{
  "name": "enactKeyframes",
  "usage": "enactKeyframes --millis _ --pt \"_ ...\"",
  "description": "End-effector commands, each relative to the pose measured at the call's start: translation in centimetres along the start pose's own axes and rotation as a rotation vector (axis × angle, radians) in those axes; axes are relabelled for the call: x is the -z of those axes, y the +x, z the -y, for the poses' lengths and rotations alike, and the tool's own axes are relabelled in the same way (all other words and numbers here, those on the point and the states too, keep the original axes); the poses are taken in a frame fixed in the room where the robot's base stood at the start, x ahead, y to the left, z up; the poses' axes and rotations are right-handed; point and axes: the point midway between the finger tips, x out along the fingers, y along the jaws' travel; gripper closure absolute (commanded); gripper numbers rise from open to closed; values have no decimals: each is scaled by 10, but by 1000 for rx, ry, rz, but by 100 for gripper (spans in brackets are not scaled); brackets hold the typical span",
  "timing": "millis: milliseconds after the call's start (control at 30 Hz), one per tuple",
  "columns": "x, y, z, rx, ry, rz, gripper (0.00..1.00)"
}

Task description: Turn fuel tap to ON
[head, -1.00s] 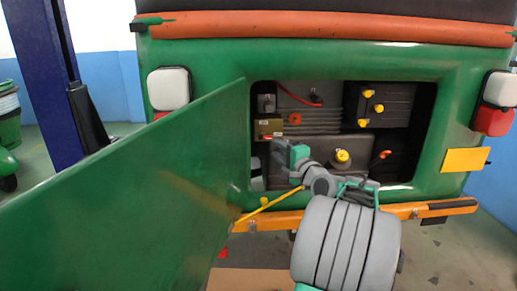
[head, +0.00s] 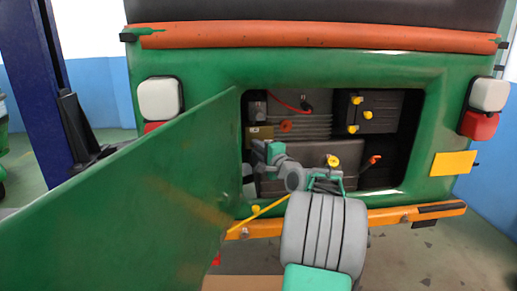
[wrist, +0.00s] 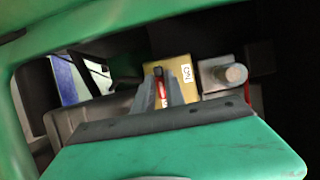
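The fuel tap is a small brass-yellow block (head: 260,132) at the left inside of the open engine bay. In the wrist view the block (wrist: 183,71) carries a white label that seems to read ON. A red lever (wrist: 162,88) stands at the block's near side. My gripper (wrist: 160,85) has its two grey fingers on either side of the red lever, with a narrow gap. Whether they touch the lever is unclear. In the head view my gripper (head: 262,148) is just below the block, and its fingers are small and partly hidden.
A green hinged panel (head: 120,205) stands open left of the bay, close to my arm. A yellow rod (head: 262,211) runs near the bay's lower left. A grey fitting (wrist: 223,75) sits right of the block. The bay's frame surrounds the opening.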

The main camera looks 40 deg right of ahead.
Motion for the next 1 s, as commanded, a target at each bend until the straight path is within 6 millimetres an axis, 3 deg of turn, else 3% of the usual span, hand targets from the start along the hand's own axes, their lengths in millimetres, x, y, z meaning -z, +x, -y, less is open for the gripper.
enactKeyframes --millis 167,700,1000 --pt "0 0 0 0 0 0 100" --pt "0 0 0 -4 -10 0 100" --pt "0 0 2 -48 -119 1 100"
